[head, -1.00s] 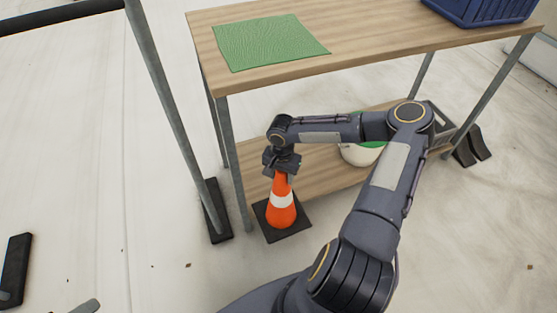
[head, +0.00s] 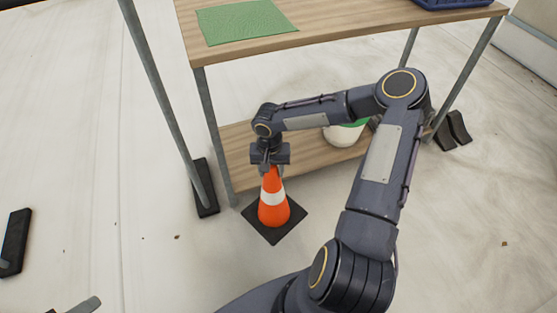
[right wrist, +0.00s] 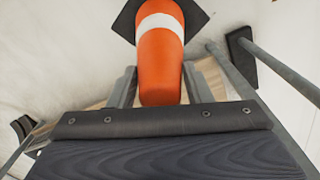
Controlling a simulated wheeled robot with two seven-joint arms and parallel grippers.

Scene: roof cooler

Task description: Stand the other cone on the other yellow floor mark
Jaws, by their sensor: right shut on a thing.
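An orange cone (head: 273,211) with a white band and a black square base is in the middle of the head view, upright, in front of the workbench's lower shelf. My right gripper (head: 270,170) points down at the cone's top and is shut on it. The cone also fills the upper middle of the right wrist view (right wrist: 160,62), its tip between the two fingers (right wrist: 155,88). I cannot tell whether the base touches the floor. No yellow floor mark shows. My left gripper is not clearly in view; only a small grey piece shows at the bottom left edge.
The wooden workbench (head: 330,30) stands behind, with a green mat (head: 245,22) and a blue crate (head: 450,3) on top. A white and green bucket (head: 342,136) is on its lower shelf (head: 240,150). A post with a black foot (head: 205,188) stands left of the cone. Floor in front is clear.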

